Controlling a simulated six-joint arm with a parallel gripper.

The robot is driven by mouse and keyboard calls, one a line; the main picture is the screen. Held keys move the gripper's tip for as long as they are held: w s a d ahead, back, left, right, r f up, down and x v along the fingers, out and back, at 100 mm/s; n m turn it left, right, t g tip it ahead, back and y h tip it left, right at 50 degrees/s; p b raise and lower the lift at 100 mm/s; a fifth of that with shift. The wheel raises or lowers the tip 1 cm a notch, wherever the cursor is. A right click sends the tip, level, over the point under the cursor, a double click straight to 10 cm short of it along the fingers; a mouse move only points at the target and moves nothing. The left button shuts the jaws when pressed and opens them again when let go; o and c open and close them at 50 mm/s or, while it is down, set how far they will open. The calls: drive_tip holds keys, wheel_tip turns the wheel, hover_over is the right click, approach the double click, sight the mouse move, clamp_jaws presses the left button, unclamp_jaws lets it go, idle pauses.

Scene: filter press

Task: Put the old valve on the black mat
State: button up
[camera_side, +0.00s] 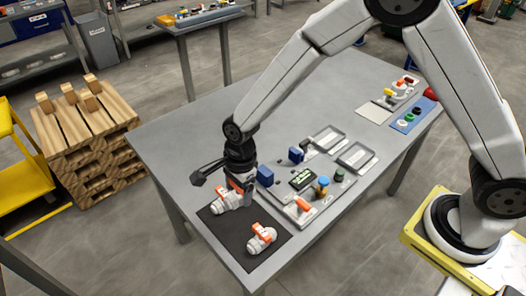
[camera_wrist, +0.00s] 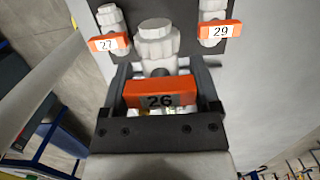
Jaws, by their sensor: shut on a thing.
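My gripper (camera_wrist: 160,100) is shut on a white valve with an orange handle marked 26 (camera_wrist: 160,94). The fingers stand on both sides of the handle, and the white body points forward. In the wrist view, white valves with orange tags, 27 (camera_wrist: 108,43) at left and 29 (camera_wrist: 219,32) at right, lie ahead near the dark mat (camera_wrist: 192,10). In the side view, my gripper (camera_side: 240,186) is over the back of the black mat (camera_side: 236,236). White-and-orange valves show beside the gripper (camera_side: 222,202) and farther front (camera_side: 262,238). I cannot tell whether the held valve touches the mat.
Right of the mat, a grey tray (camera_side: 322,203) holds an orange-handled part (camera_side: 304,205) and small parts. Two shallow grey trays (camera_side: 355,156) lie farther back. The table's left and rear areas are clear.

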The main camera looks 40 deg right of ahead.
drive_tip(key=shift+f, duration=0.2)
drive_tip(key=shift+f, duration=4.95)
drive_tip(key=shift+f, duration=0.3)
drive_tip(key=o, duration=1.2)
drive_tip(key=shift+r, duration=0.1)
drive_tip(key=shift+r, duration=3.65)
